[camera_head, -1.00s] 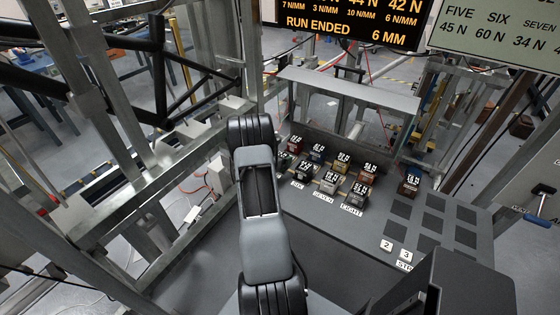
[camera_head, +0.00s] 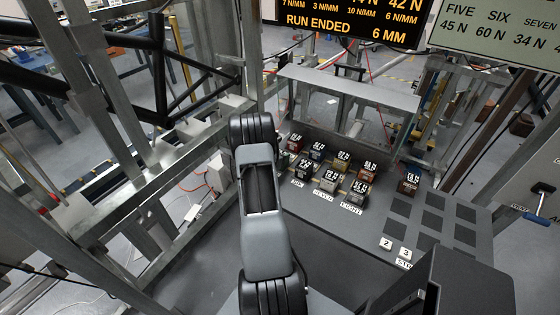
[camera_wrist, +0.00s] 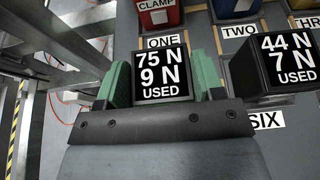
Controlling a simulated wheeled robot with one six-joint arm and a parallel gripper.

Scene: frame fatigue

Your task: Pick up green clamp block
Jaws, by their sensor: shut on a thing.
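The green clamp block (camera_wrist: 161,78) has a black label reading 75 N, 9 N, USED. In the wrist view it stands in front of the tag ONE, with ridged green parts on both sides of the label. My gripper (camera_wrist: 161,92) is shut on it; the dark gripper bar hides its lower front. I cannot tell whether it is lifted off the bench. In the head view my own arm covers most of it, and only a bit of green (camera_head: 284,158) shows at the arm's right edge.
A dark block labelled 44 N (camera_wrist: 285,60) stands close on the right, by the tag SIX. Red (camera_wrist: 160,14) and blue (camera_wrist: 234,8) blocks stand behind. Several more blocks fill the rack. Empty dark pads (camera_head: 433,220) lie at the bench's right. A metal frame (camera_head: 345,92) spans behind.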

